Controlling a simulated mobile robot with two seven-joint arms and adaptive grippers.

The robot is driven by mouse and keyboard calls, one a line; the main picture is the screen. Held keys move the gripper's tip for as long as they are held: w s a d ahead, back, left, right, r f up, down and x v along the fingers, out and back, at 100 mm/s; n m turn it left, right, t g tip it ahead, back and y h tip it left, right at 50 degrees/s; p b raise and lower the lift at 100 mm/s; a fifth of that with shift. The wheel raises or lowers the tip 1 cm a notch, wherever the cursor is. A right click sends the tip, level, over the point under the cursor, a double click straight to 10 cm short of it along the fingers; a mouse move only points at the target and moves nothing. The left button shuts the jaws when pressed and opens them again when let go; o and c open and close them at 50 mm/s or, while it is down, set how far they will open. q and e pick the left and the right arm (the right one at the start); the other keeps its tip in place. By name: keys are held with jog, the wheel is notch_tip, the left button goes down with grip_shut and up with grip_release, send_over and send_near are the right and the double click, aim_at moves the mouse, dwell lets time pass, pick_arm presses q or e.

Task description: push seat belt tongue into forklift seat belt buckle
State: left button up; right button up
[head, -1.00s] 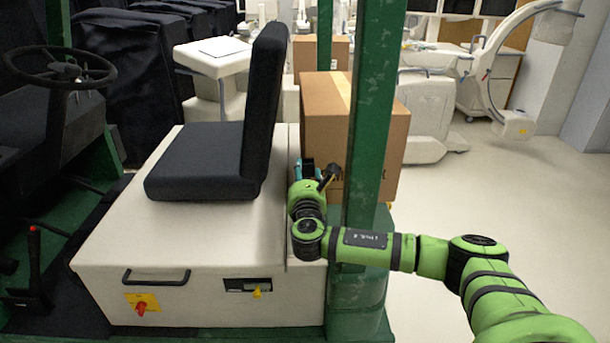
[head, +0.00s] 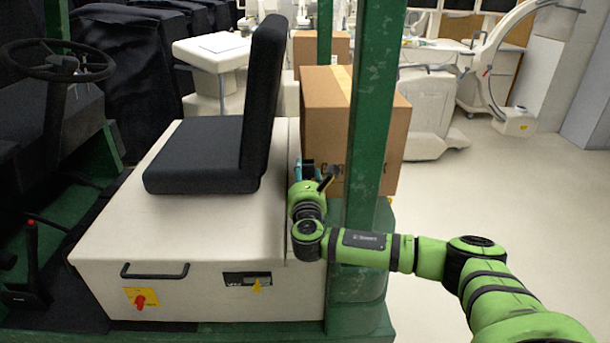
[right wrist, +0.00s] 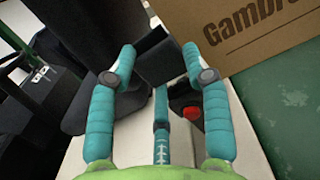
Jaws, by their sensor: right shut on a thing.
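My right gripper (head: 308,172) is behind the black forklift seat (head: 205,155), between the backrest and the green post. In the right wrist view its teal fingers (right wrist: 158,64) are shut on a flat dark piece, which I take to be the seat belt tongue (right wrist: 158,62). The buckle (right wrist: 184,96), black with a red button, shows beyond the right finger and partly behind it. The tongue appears apart from the buckle, but its metal end is hidden. In the head view the tongue and buckle cannot be told apart. My left gripper is not in view.
A cardboard box (head: 328,105) stands close behind my right gripper. A green post (head: 372,110) rises in front of the box. The pale seat base (head: 205,230) carries a handle and red switch. Open floor (head: 470,220) lies to the right.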

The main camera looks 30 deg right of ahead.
jog(key=shift+f, duration=0.4)
jog(key=o, duration=1.4)
jog(key=shift+f, duration=0.1)
jog(key=shift+s+a+f, duration=0.1)
jog(key=shift+f, duration=0.2)
jog(key=shift+s+a, duration=0.35)
jog(key=shift+s, duration=0.05)
jog(key=v, duration=0.7)
jog(key=r+v, duration=0.1)
jog(key=v, duration=0.2)
jog(key=shift+s, duration=0.4)
